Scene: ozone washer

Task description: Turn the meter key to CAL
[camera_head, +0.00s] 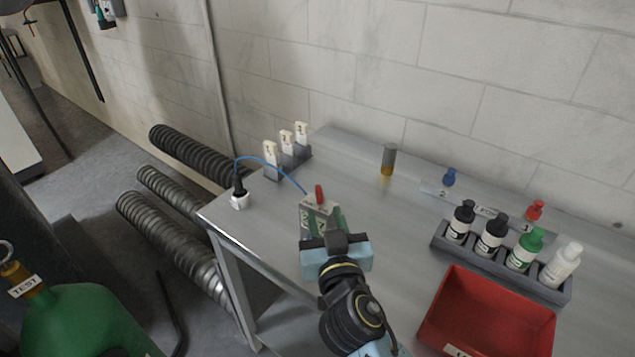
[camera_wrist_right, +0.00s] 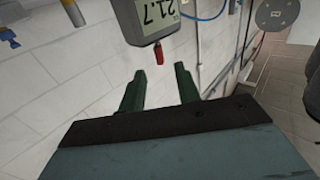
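The meter (camera_head: 311,206) is a small grey box on the bench with a blue cable. In the right wrist view the meter (camera_wrist_right: 127,20) appears upside down at the top, its display reading 21.7. The red key (camera_head: 319,193) stands up at the meter's top edge. The key (camera_wrist_right: 159,53) also shows in the right wrist view, just beyond the fingertips and roughly in line with the gap. My right gripper (camera_head: 322,219) is open, its green fingers apart and empty (camera_wrist_right: 159,80). The key's position marks are not readable. My left gripper is out of view.
A black probe stands in a white cup (camera_head: 239,202) at the bench's left corner. White labelled pieces stand in a grey rack (camera_head: 291,163) behind. A bottle rack (camera_head: 436,239) and a red tray (camera_head: 427,325) are at right. A grey-and-amber cylinder (camera_head: 389,158) stands at the back.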

